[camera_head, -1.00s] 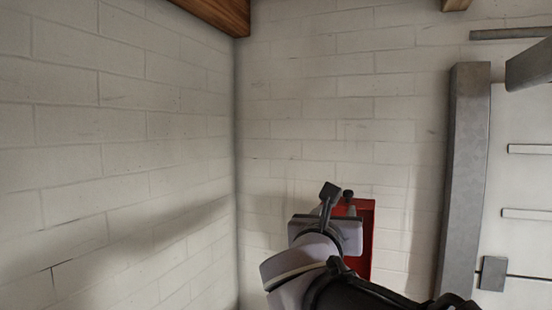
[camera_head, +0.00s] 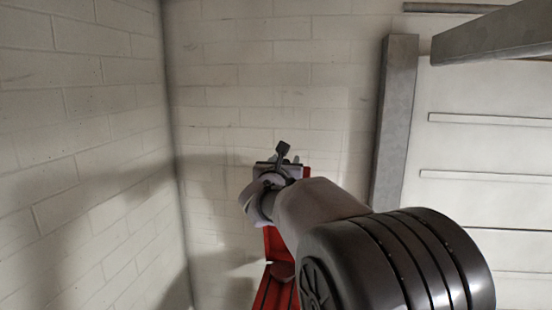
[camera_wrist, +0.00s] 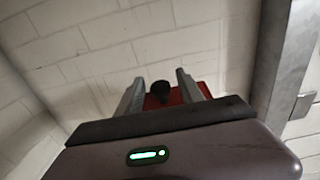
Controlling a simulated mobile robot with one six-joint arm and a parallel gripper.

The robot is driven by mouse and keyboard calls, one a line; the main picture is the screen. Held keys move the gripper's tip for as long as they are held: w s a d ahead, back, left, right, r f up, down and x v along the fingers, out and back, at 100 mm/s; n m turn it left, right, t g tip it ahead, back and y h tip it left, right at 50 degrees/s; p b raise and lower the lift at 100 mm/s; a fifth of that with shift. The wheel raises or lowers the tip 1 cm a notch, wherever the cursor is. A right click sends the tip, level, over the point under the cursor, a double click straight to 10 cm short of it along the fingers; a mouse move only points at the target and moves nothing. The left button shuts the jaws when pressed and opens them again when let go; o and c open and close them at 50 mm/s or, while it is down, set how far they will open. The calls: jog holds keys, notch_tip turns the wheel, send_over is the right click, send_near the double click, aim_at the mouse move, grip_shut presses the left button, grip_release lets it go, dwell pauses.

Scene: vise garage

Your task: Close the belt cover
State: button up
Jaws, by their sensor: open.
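A red object (camera_head: 275,243), which looks like the machine with the belt cover, stands near the wall corner, largely hidden behind my arm in the head view. A thin red strip shows beside my wrist, and a red tray-like part shows lower down. In the wrist view a red panel (camera_wrist: 188,94) with a dark round knob (camera_wrist: 160,88) shows beyond my gripper (camera_wrist: 159,75). My gripper's two fingers are apart, with the knob appearing between them. I cannot tell whether they touch it. The cover's hinge and angle are hidden.
A white block wall stands close behind the red object, with another wall at the left. A grey metal post (camera_head: 394,120) and a pale panelled door (camera_head: 480,150) stand at the right. A grey beam (camera_head: 500,32) juts in at upper right.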

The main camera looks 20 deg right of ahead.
grip_shut()
dwell(1.4)
